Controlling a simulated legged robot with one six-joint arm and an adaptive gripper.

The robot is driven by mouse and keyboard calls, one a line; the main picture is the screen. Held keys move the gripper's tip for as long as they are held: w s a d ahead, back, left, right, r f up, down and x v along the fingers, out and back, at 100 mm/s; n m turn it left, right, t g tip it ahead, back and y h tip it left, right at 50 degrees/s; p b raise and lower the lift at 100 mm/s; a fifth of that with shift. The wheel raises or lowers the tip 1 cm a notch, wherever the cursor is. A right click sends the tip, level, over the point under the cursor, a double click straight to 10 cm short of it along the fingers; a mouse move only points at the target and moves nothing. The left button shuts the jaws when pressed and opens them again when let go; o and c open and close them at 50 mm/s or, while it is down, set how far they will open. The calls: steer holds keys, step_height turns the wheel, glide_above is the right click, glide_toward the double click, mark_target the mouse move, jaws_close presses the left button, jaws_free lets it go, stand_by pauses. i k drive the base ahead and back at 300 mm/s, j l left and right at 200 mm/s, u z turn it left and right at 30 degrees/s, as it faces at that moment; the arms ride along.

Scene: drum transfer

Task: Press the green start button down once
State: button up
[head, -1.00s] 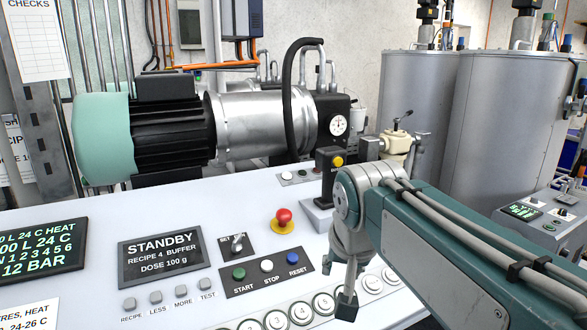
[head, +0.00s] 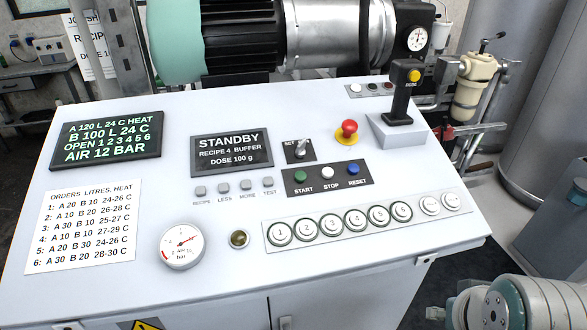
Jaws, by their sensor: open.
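The green START button (head: 300,176) sits at the left end of a small black plate on the sloped white console, beside the white STOP button (head: 327,172) and the blue RESET button (head: 353,169). Nothing covers or touches it. The console display (head: 231,152) reads STANDBY, recipe 4 buffer, dose 100 g. Part of my arm shows at the bottom right corner, well off the button. I cannot make out my gripper's fingers there.
A red emergency knob (head: 347,131) and a black dose lever (head: 403,92) stand up behind the buttons. A SET switch (head: 298,148) is just above START. Numbered buttons (head: 331,225) line the front. Space above START is clear.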

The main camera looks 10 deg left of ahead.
mark_target(300, 176)
steer(key=k+j, duration=0.1)
steer(key=k, duration=0.25)
steer(key=k+j+z, duration=0.1)
steer(key=k, duration=0.2)
steer(key=k+j+z, duration=0.1)
steer(key=k+j, duration=0.2)
steer(key=j, duration=0.2)
steer(key=k+j+z, duration=0.1)
steer(key=k+j, duration=0.2)
steer(key=j, duration=0.15)
steer(key=k+j+z, duration=0.1)
steer(key=k+j, duration=0.2)
steer(key=j, duration=0.15)
steer(key=j+z, duration=0.1)
steer(key=j, duration=0.55)
steer(key=k+j, duration=0.1)
steer(key=j, duration=0.55)
steer(key=k+j+z, duration=0.15)
steer(key=j, duration=0.45)
steer(key=i+j, duration=0.05)
